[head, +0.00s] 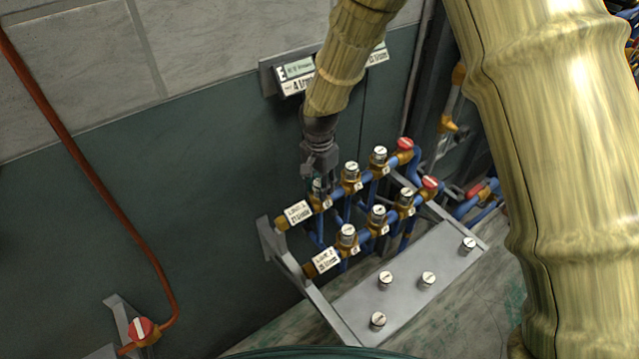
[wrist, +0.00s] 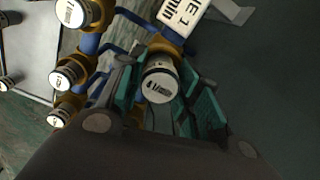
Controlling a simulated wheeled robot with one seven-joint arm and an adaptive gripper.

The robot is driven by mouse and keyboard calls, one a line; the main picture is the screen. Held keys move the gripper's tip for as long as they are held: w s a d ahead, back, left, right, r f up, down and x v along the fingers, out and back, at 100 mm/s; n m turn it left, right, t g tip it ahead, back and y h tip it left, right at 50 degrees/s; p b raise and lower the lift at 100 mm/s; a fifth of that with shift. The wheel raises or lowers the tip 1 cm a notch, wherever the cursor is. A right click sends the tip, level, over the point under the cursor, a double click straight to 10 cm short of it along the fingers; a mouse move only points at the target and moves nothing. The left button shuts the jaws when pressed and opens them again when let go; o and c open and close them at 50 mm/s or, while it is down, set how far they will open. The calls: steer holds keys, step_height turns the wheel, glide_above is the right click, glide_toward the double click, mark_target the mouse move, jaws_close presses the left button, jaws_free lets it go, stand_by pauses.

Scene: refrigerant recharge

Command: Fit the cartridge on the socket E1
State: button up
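A cartridge with a white-topped round cap (wrist: 160,86) stands at the left end of the upper pipe row, at an orange-brown fitting (head: 318,203). I cannot tell whether it is fully seated. My gripper (head: 319,184) points down over this spot. In the wrist view, its teal-padded fingers (wrist: 160,92) stand on both sides of the cartridge, with what looks like a narrow gap beside it. The fingers hide part of the fitting. A white label plate (head: 298,213) sits left of it, and a sign starting with E (head: 296,77) hangs on the wall behind.
More capped cartridges stand along the upper row (head: 351,171) and the lower row (head: 347,236). Several stand on a grey metal tray (head: 408,255) in front. Red-capped valves (head: 404,144) end the rows at right. A red-brown pipe (head: 95,175) runs down the left wall.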

steer(key=o, duration=0.3)
steer(key=shift+r, duration=0.1)
step_height(320, 180, up, 12)
steer(key=shift+f, duration=0.1)
stand_by(0.6)
step_height(320, 180, up, 6)
steer(key=p, duration=0.4)
steer(key=shift+p, duration=0.35)
stand_by(0.5)
